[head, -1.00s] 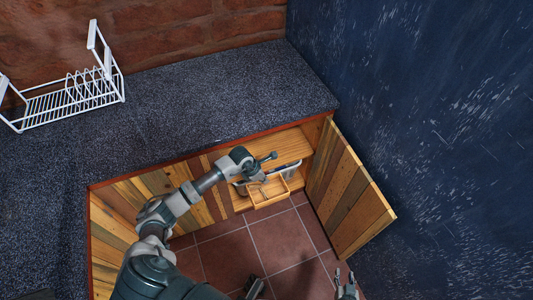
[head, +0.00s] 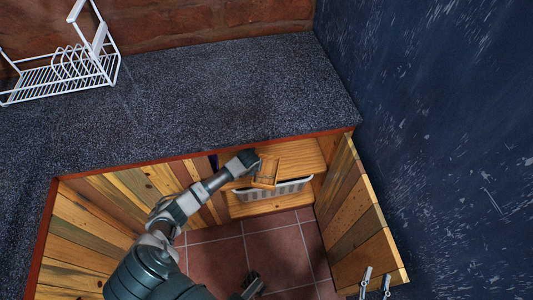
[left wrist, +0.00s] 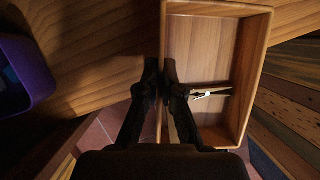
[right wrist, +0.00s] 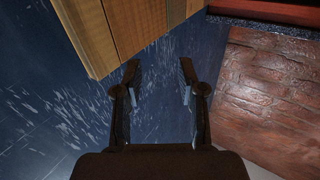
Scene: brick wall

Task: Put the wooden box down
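The wooden box (head: 268,172) is a small, open, light-wood tray inside the open cabinet, in the head view. In the left wrist view the box (left wrist: 258,60) is seen from above, with a small pale, stick-like thing (left wrist: 208,93) in it. My left gripper (left wrist: 162,68) is shut on the box's left wall; it is partly hidden by its own arm in the head view. A wooden shelf (head: 298,152) shows behind the box; I cannot tell whether they touch. My right gripper (right wrist: 159,72) is open and empty, at the bottom right (head: 374,284) of the head view.
A white slotted basket (head: 285,190) is just below the box in the cabinet. A purple container (left wrist: 38,75) is left of my left gripper. The open wooden door (head: 355,215) stands right, by the blue wall. The counter (head: 200,95) overhangs; a white dish rack (head: 65,75) is on it.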

